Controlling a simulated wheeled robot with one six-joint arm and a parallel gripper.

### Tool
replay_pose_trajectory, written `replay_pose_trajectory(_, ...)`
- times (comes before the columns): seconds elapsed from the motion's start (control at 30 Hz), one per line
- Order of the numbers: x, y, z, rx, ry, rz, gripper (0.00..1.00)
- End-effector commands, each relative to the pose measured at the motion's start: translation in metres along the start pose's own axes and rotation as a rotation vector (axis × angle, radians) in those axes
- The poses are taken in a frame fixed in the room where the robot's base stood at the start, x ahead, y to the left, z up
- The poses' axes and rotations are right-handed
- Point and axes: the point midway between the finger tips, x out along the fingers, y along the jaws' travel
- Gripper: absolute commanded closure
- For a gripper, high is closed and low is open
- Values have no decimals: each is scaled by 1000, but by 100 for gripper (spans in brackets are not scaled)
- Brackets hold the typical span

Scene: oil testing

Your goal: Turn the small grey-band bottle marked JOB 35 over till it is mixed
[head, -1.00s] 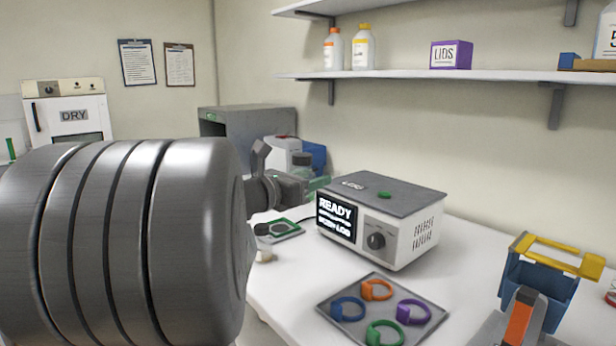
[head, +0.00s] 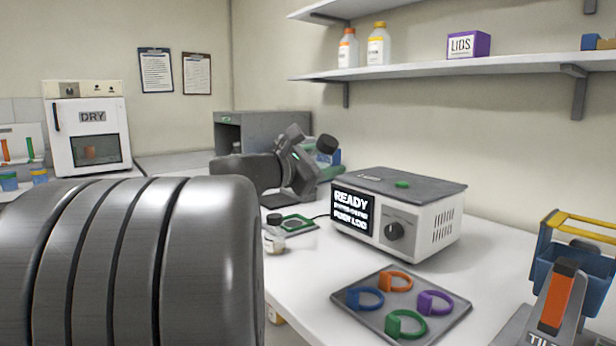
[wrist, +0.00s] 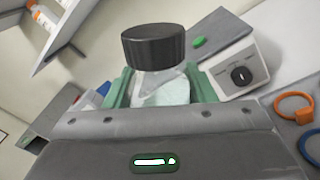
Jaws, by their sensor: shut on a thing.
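My gripper (head: 322,172) is raised over the bench behind the grey-topped READY machine, its green fingers shut on a small bottle. The bottle's dark cap (head: 328,144) shows above the fingers in the head view; its body is mostly hidden there. In the wrist view the bottle (wrist: 165,86) stands between the green fingers, clear at the shoulder with pale contents below. The room looks slanted in that view, so my wrist and the bottle are tilted. No JOB 35 mark or grey band can be read.
The READY machine (head: 398,214) stands close to my gripper. Another small dark-capped bottle (head: 274,238) stands on the bench near a green-edged pad (head: 298,223). A tray (head: 455,318) of coloured rings lies in front. A grey open-fronted box (head: 230,128) stands behind.

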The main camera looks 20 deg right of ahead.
Motion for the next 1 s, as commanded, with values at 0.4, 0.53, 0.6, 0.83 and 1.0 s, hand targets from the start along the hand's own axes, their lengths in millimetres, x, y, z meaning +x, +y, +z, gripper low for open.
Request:
replay_pose_trajectory(0.4,0,-3,-5,162,-3,3,73)
replay_pose_trajectory(0.53,0,-3,-5,305,-3,3,73)
replay_pose_trajectory(0.6,0,-3,-5,386,-2,2,73)
replay_pose_trajectory(0.83,0,-1,-1,582,-1,2,73)
replay_pose_trajectory(1.0,0,1,1,600,-1,1,73)
